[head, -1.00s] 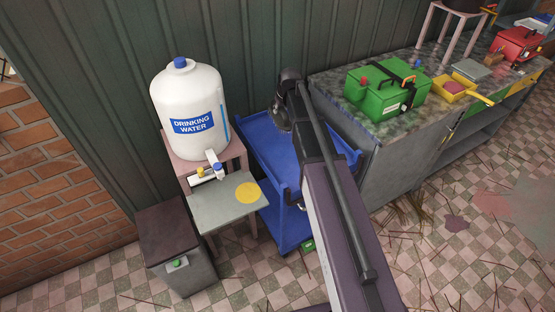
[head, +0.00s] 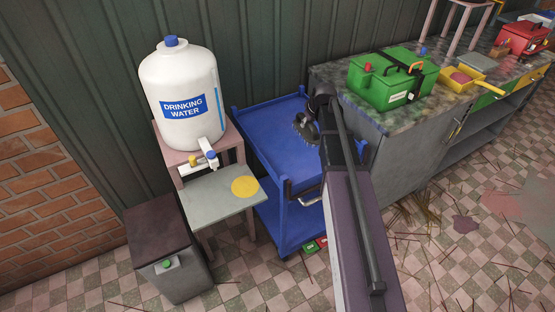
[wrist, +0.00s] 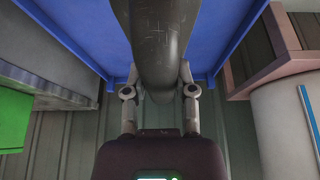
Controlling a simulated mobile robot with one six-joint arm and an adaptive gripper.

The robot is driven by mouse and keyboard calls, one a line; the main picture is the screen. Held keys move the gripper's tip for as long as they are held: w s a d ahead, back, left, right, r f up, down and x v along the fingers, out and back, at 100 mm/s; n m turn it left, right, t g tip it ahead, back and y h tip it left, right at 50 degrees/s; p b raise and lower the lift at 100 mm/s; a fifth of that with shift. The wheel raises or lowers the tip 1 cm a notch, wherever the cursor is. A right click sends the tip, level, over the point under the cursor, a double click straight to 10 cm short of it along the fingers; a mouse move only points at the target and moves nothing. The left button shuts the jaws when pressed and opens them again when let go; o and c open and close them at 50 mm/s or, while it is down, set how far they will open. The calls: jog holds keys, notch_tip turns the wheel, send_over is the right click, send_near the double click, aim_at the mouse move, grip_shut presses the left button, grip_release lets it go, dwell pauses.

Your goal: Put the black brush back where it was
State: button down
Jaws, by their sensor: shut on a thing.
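In the wrist view a dark grey-black, scuffed object, apparently the black brush (wrist: 162,38), sits between the two fingers of my gripper (wrist: 158,72). The gripper is shut on it. The brush runs out of the top of the picture, so its far end is hidden. The blue cart (wrist: 85,25) lies behind it in that view. The visible part of the cart's top is bare.
A white water jug (head: 185,95) stands on a pink stand (head: 233,135) left of the cart. A grey bin (head: 168,250) is at lower left. A green toolbox (head: 393,83) and a yellow pan (head: 468,81) sit on the counter (head: 345,82) at right. Sticks litter the floor.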

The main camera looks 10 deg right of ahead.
aim_at(317, 133)
jog(key=d+f+b, duration=0.1)
jog(key=s+d+f+b, duration=0.1)
jog(key=f, duration=0.1)
jog(key=s+d+f+b, duration=0.1)
jog(key=shift+d+f, duration=0.25)
jog(key=shift+d, duration=0.1)
jog(key=shift+w+a, duration=0.1)
jog(key=shift+a, duration=0.05)
jog(key=w+a+b, duration=0.1)
jog(key=w+a, duration=0.2)
jog(key=a, duration=0.4)
jog(key=w+a+f, duration=0.1)
jog(key=w+a, duration=0.2)
jog(key=a, duration=0.4)
jog(key=shift+a+f+b, duration=0.2)
jog(key=shift+a+b, duration=0.1)
jog(key=shift+b, duration=0.1)
jog(key=shift+f, duration=0.1)
jog(key=shift+f+b, duration=1.7)
jog(key=shift+b, duration=0.1)
